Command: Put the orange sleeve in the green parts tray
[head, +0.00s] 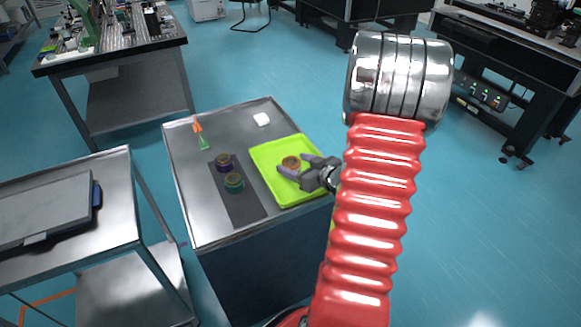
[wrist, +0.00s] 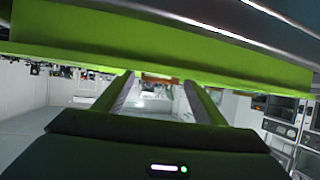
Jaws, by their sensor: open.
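The orange sleeve (head: 291,162) is a short ring in the green parts tray (head: 262,152), near its middle. My gripper (head: 294,165) reaches over the tray from the right, with its fingers apart and their tips close by the sleeve. Whether either finger touches the sleeve I cannot tell. In the wrist view my gripper (wrist: 160,90) shows two spread fingers. A small orange-brown strip, likely the sleeve (wrist: 158,79), shows between and just beyond their tips. The green tray (wrist: 100,50) fills the upper part of that view.
A purple sleeve (head: 223,161) and a teal sleeve (head: 234,182) stand on a dark mat (head: 243,209) left of the tray. An orange and green tool (head: 201,134) and a white block (head: 262,119) lie at the back of the metal table (head: 185,180). Another cart (head: 120,190) stands left.

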